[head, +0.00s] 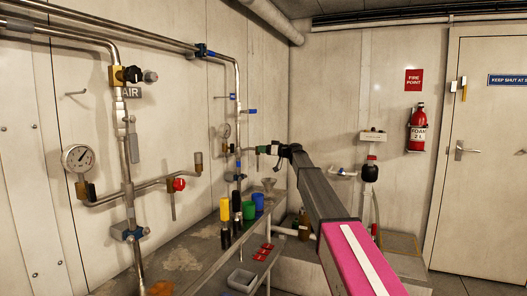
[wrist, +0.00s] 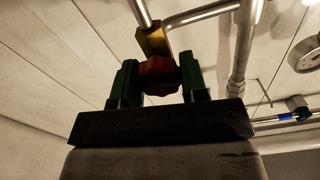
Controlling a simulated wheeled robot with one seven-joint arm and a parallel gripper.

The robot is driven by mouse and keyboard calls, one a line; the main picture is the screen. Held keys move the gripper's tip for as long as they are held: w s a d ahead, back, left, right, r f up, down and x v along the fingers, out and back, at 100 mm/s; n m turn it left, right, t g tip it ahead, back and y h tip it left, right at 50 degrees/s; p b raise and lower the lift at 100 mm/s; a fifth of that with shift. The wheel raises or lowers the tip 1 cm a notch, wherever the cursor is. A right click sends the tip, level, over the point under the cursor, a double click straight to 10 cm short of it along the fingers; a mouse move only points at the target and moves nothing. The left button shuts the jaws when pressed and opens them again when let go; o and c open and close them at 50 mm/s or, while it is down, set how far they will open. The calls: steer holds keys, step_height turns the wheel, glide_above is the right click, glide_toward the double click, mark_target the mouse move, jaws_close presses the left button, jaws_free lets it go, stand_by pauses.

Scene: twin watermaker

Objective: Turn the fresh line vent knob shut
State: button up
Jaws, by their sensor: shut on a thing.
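In the wrist view a red lobed knob (wrist: 158,77) sits on a brass fitting (wrist: 153,40) joined to steel pipe. The green fingers of my gripper (wrist: 160,70) stand on either side of the knob, shut on it. No label on this knob is readable, and I cannot tell its turned angle. The held knob is not clearly visible in that view.
Another red knob (head: 179,184) is on the nearer pipework, below the AIR sign (head: 131,92) and right of a gauge (head: 77,158). A fire extinguisher (head: 417,128) hangs at right.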

steer(key=shift+m, duration=0.7)
steer(key=o, duration=0.9)
steer(key=v, duration=1)
steer(key=shift+s+d, duration=0.15)
steer(key=shift+d, duration=0.25)
